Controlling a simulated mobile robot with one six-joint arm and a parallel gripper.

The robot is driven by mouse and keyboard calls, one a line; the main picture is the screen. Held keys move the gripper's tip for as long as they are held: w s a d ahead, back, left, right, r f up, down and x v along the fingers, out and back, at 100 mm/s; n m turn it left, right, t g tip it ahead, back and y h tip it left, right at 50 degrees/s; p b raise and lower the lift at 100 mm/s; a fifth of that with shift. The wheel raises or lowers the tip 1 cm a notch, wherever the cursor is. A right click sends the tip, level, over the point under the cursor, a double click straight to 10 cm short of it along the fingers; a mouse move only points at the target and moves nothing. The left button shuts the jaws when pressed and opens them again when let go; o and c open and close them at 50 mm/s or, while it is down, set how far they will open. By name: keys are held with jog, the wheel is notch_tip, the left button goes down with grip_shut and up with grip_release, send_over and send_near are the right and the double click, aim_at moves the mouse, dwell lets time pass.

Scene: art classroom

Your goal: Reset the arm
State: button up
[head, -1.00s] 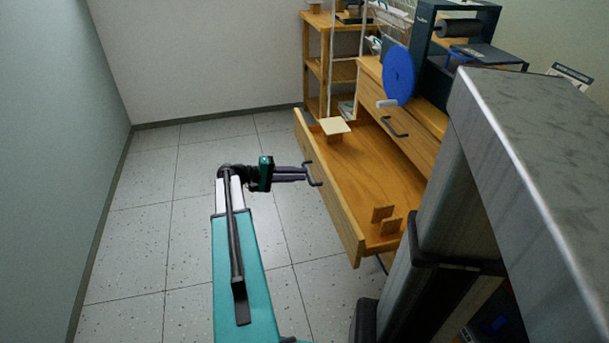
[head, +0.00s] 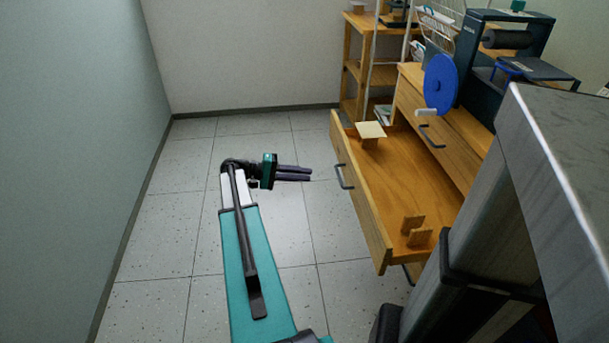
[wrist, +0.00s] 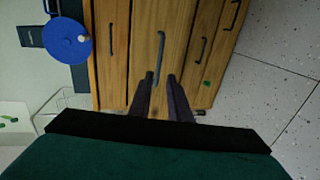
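My gripper (head: 310,174) is at the end of my teal arm, left of the pulled-out wooden drawer (head: 358,205). Its fingertips are apart from the drawer's dark handle (head: 344,177), with floor showing between them in the head view. In the wrist view my gripper (wrist: 160,76) has its two dark fingers parted with nothing between them, pointing at the drawer front and its handle (wrist: 159,58). The drawer stands open and holds a few small wooden pieces (head: 416,230) and a pale square-topped block (head: 370,132).
The wooden cabinet (head: 440,145) carries a blue disc (head: 441,84) and a dark roller machine (head: 507,40). A wooden shelf (head: 361,70) stands behind. The grey wall (head: 80,150) is on the left. The tiled floor (head: 180,240) around my arm is clear.

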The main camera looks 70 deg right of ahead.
dwell(0.3)
jog(key=w+a+f+n+t+h+p, duration=0.2)
jog(key=w+a+n+p, duration=0.15)
jog(key=w+a, duration=0.5)
jog(key=w+a+f+n+t+h+p, duration=0.15)
jog(key=w+a+p, duration=0.25)
jog(key=w+a, duration=0.4)
jog(key=w+a+f+n+t+p, duration=0.2)
jog(key=w+a+f+n+p, duration=0.15)
jog(key=a, duration=0.65)
jog(key=s+a+f+n+t+y+p, duration=0.1)
jog(key=s+a+f+y+p, duration=0.1)
jog(key=a, duration=1.1)
jog(key=s+a+f+n+t+y+p, duration=0.1)
jog(key=s+a+f+n+y+p, duration=0.1)
jog(key=a, duration=1.2)
jog(key=s+a+f+n+t+y+p, duration=0.1)
jog(key=s+a+f+y+p, duration=0.2)
jog(key=a, duration=1.1)
jog(key=s+f+y, duration=0.3)
jog(key=s, duration=0.2)
jog(key=shift+s+f+p, duration=0.3)
jog(key=shift+s+p, duration=0.1)
